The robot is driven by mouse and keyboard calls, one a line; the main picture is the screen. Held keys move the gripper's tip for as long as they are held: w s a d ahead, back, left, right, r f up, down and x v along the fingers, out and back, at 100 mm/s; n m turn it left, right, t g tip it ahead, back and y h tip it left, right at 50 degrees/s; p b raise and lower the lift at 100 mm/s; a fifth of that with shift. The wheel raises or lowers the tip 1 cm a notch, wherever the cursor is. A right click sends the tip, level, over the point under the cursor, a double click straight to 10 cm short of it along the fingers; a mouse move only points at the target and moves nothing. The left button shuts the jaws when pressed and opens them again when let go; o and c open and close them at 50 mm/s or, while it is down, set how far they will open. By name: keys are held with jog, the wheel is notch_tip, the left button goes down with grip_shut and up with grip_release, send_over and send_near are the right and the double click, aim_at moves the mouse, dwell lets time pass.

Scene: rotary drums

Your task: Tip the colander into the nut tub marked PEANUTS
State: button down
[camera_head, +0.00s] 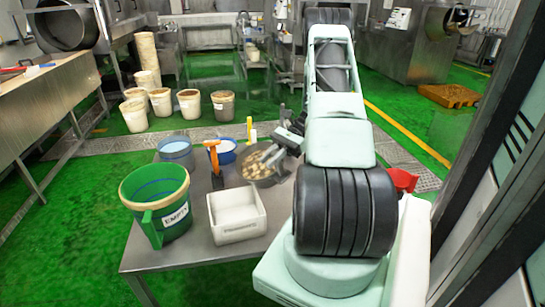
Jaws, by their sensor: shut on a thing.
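The colander (249,181) is a grey metal round vessel with pale tan nuts in it, at the middle of the table's far part. My gripper (272,152) is shut on it at its upper right side; the fingertips are small and partly hidden. The colander looks about level; I cannot tell whether it touches the table. A white square tub (238,227) stands in front of it, with small dark lettering too fine to read. A green tub (157,203) at the left has a label reading EMPTY. I cannot make out the word PEANUTS on any tub.
On the grey table (190,258) also stand a blue-grey bucket (177,152), a blue-rimmed bowl (226,155) and an orange-handled tool (213,160). A yellow item (252,135) is behind the colander. Several buckets (188,102) stand on the green floor beyond.

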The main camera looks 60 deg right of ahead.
jog(key=shift+w+a+r+g+h, duration=0.1)
jog(key=shift+w+a+g+h, duration=0.05)
jog(key=shift+a+h, duration=0.25)
jog(key=shift+w+a+r+g+h, duration=0.1)
jog(key=shift+w+a+g+h, duration=0.05)
jog(key=shift+a+h, duration=0.25)
jog(key=shift+w+a+f+h, duration=0.2)
jog(key=shift+a+f+h, duration=0.15)
jog(key=shift+a+h, duration=0.25)
jog(key=shift+w+a+f+g+h, duration=0.2)
jog(key=shift+a+g+h, duration=0.1)
jog(key=shift+a+h, duration=0.15)
jog(key=shift+a+f+h, duration=0.1)
jog(key=shift+a+h, duration=0.15)
jog(key=shift+a, duration=0.05)
jog(key=shift+w+a+f, duration=0.15)
jog(key=shift+a+f, duration=0.1)
jog(key=shift+w+a+f+g+h+b, duration=0.1)
jog(key=shift+a+f+g+h+b, duration=0.25)
jog(key=shift+a+h+b, duration=0.25)
jog(key=shift+w+a+f+h, duration=0.1)
jog(key=shift+f+h, duration=0.1)
jog(key=shift+h, duration=0.2)
jog(key=shift+w+a+f, duration=0.1)
jog(key=shift+a+f, duration=0.05)
jog(key=shift+a, duration=0.05)
jog(key=shift+a+f+h+b, duration=0.2)
jog(key=shift+f+h+b, duration=0.1)
jog(key=shift+h+b, duration=0.1)
